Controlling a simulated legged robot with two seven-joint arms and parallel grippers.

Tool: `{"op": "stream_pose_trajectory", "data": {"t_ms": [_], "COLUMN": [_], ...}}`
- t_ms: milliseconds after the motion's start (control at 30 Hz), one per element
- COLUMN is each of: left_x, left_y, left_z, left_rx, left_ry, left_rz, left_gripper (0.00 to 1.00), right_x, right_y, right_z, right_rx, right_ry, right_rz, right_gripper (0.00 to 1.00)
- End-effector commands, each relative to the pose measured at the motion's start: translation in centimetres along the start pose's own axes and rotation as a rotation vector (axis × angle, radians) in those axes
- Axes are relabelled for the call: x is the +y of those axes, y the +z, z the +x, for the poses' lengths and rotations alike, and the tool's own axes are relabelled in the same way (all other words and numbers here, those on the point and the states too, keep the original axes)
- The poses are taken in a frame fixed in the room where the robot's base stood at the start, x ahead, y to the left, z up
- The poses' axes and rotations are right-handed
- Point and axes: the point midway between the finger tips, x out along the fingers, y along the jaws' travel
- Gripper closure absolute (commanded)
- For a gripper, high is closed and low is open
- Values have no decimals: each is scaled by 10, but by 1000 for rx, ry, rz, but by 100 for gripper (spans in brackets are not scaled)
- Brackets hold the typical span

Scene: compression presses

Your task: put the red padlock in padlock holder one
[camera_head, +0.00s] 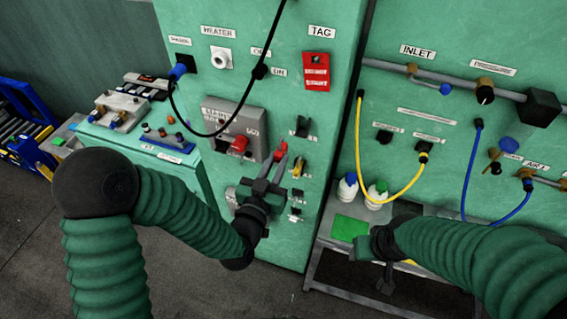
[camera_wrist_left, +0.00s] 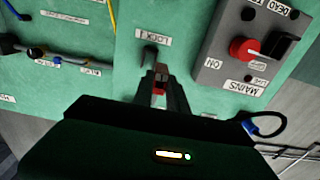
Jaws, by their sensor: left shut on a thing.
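My left gripper (camera_head: 272,172) is shut on the red padlock (camera_head: 281,152), in front of the green panel. In the left wrist view the red padlock (camera_wrist_left: 160,88) shows as a small red patch between the fingertips, mostly hidden by them. A column of padlock holders is right of the gripper in the head view. The top holder (camera_head: 302,127) looks empty; it also shows below the LOCKS label in the left wrist view (camera_wrist_left: 150,53). A yellow padlock (camera_head: 298,168) hangs lower in the column. My right gripper (camera_head: 380,262) is over the low bench, its jaws unclear.
A grey mains switch box (camera_head: 232,128) with a red knob is left of the holders. A black cable (camera_head: 190,118) loops in front of the panel. White bottles (camera_head: 347,187) and a green pad (camera_head: 349,228) are on the bench (camera_head: 420,208). A yellow hose hangs at right.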

Motion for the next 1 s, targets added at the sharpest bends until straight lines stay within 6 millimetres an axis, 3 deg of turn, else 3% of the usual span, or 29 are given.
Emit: {"op": "stream_pose_trajectory", "data": {"t_ms": [267,533,733,1000], "left_x": [19,9,1,10], "left_y": [-1,0,-1,-1], "left_z": [22,50,57,60], "left_rx": [2,2,4,1], "left_ry": [7,4,3,4], "left_rz": [11,6,-1,6], "left_gripper": [100,100,100,100], "right_x": [0,1,0,0], "right_y": [2,3,3,3], "right_z": [7,12,13,13], "right_rx": [0,0,0,0], "right_ry": [0,1,0,0], "right_rz": [1,2,1,0], "right_gripper": [45,45,45,45]}}
